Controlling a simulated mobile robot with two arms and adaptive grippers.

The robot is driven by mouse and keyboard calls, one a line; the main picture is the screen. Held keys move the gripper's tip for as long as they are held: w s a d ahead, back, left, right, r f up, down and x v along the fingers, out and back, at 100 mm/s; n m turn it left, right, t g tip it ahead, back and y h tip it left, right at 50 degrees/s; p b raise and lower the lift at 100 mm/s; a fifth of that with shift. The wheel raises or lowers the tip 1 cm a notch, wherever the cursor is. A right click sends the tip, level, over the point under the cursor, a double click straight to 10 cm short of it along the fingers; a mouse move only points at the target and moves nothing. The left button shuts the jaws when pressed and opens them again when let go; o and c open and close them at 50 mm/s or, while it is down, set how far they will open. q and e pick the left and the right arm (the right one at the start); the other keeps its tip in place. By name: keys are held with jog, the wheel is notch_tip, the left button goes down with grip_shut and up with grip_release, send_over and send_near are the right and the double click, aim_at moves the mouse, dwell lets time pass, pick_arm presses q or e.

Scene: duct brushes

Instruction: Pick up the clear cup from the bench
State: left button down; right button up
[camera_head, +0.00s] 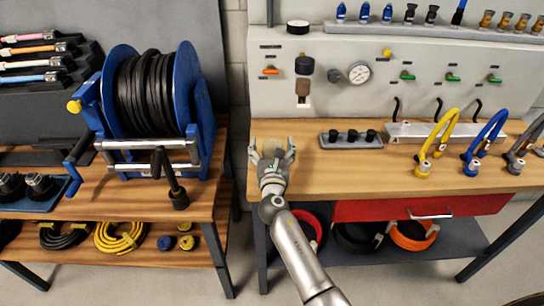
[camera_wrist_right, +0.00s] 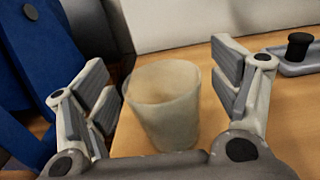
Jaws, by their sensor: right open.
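The clear cup (camera_wrist_right: 165,108) stands upright on the wooden bench (camera_head: 350,172) near its left end. In the wrist view it looks frosted and empty, and its lower part is partly hidden by my gripper's palm. In the head view the cup is mostly hidden behind my right gripper (camera_head: 272,155). My right gripper is open, with one finger on each side of the cup in the wrist view (camera_wrist_right: 165,90). A gap shows between the cup and the right finger; the left finger is close to the cup's rim. My left gripper is out of view.
A grey tray (camera_head: 351,144) with black knobs sits right of the cup. A blue hose reel (camera_head: 200,105) stands on the bench at left. A grey panel (camera_head: 430,60) with a gauge and valves rises behind. Bare bench lies in front of the tray.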

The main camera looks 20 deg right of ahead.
jog(key=shift+w, duration=0.15)
jog(key=c, duration=1.1)
jog(key=shift+r, duration=0.1)
